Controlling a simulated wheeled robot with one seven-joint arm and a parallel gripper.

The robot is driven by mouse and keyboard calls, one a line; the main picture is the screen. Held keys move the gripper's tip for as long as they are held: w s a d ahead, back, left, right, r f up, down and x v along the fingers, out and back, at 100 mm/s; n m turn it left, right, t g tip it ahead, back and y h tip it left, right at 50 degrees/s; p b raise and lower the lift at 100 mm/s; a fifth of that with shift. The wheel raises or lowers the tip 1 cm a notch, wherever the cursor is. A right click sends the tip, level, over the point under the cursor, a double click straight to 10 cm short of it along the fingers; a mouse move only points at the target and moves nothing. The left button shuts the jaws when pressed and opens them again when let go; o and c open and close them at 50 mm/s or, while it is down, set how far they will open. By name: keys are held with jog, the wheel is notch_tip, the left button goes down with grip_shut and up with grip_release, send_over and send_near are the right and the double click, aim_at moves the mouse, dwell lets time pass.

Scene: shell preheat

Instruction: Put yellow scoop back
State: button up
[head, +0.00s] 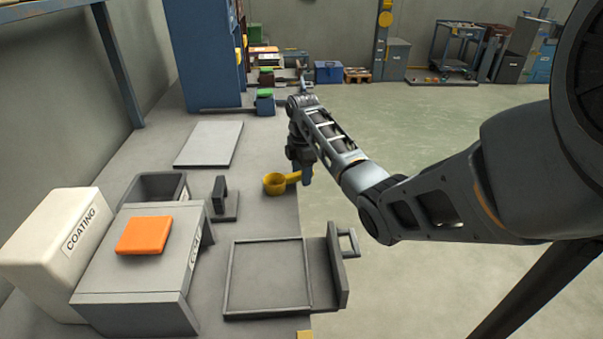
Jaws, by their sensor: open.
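The yellow scoop (275,184) sits on the grey bench top near its right edge, with its round bowl to the left and its handle pointing right. My gripper (306,178) points down at the handle end, at the bench edge. The fingers are small and partly merge with the handle, so I cannot tell whether they touch it. The gripper is open. An open dark grey bin (178,190) stands to the left, behind a grey box. Its inside is mostly hidden.
A small dark upright block on a plate (222,205) stands left of the scoop. A grey box (140,275) carries an orange pad (145,236), beside a white COATING box (60,245). A framed tray (268,313) with a handled panel (338,262) lies in front. A flat plate (208,145) lies behind.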

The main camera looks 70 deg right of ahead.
notch_tip(320, 180, up, 12)
jog(key=p, duration=0.2)
jog(key=shift+f, duration=0.1)
dwell(0.6)
